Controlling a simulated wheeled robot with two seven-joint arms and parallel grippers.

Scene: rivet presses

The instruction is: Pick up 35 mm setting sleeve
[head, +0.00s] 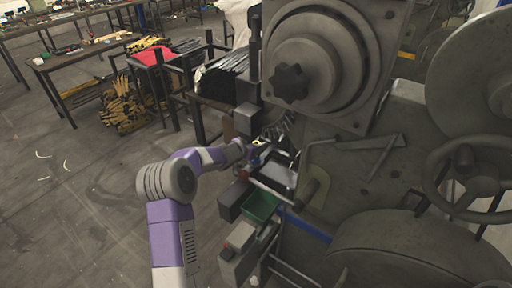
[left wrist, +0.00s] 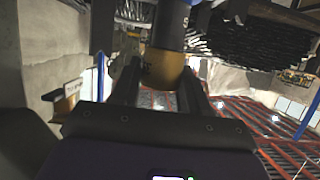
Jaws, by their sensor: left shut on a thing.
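My left gripper (head: 258,150) reaches in at the front of the large grey press, just below its upright dark post. In the left wrist view its two fingers (left wrist: 160,85) are closed on either side of a dark cylinder with a yellow-tan band at its lower end, which I take to be the setting sleeve (left wrist: 163,66). The sleeve stands upright between the fingers, and its upper part runs up out of the picture. Its marking is too small to read. In the head view the sleeve is too small to make out clearly. My right gripper is not in view.
The press (head: 350,150) fills the right side, with a handwheel (head: 468,180) and a green bin (head: 262,206) low at its front. Another yellow-banded piece (left wrist: 66,100) shows left of my fingers. A table (head: 85,58) stands back left.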

